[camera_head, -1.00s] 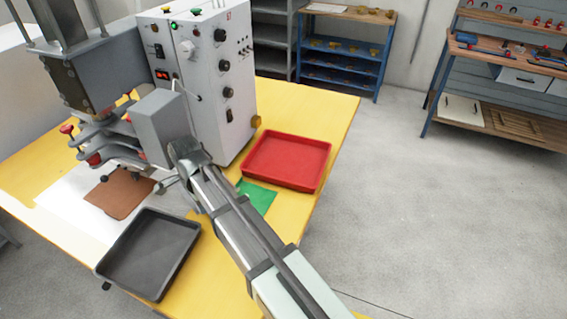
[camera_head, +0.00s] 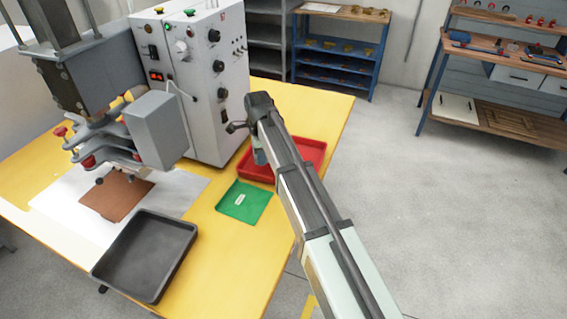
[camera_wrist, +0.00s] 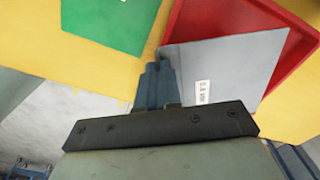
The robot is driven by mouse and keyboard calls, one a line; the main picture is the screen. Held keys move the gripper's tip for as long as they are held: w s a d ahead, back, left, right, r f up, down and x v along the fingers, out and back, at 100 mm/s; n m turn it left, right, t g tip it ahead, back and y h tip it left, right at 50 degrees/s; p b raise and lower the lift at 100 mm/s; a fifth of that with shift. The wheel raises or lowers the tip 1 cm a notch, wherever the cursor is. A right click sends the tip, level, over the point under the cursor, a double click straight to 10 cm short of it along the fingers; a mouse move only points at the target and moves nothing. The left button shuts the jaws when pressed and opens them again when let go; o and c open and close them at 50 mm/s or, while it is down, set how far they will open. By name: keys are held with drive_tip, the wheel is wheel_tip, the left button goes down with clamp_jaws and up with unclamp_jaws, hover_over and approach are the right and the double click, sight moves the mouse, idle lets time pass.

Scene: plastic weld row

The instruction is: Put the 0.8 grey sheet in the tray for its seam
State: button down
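The grey sheet (camera_wrist: 235,65) with a small white label shows in the wrist view, its near corner at my fingers. My gripper (camera_wrist: 160,75) is shut on that corner, and the sheet extends over the red tray (camera_wrist: 190,20). I cannot tell whether the sheet touches the tray. A black tray (camera_head: 150,240) stands empty at the front of the yellow table.
A green sheet (camera_head: 244,200) with a white label lies on the yellow table (camera_head: 222,255) between the trays. A brown sheet (camera_head: 116,194) lies on a white area under the press. The white control box (camera_head: 205,85) stands close behind the red tray.

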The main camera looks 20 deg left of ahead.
sight(270, 169)
drive_tip(key=w, duration=0.2)
drive_tip(key=w+m, duration=0.1)
drive_tip(key=shift+w+d+r, duration=0.2)
drive_tip(key=shift+w+r, duration=0.1)
drive_tip(key=shift+w, duration=0.05)
drive_tip(key=shift+w+d, duration=0.1)
drive_tip(key=shift+w, duration=0.2)
drive_tip(key=shift+w+d+f, duration=0.1)
drive_tip(key=shift+w+f, duration=0.05)
drive_tip(key=shift+f, duration=4.8)
drive_tip(key=shift+f, duration=0.15)
drive_tip(key=c, duration=1.3)
unclamp_jaws()
wheel_tip(270, 169, up, 12)
drive_tip(key=shift+r, duration=0.2)
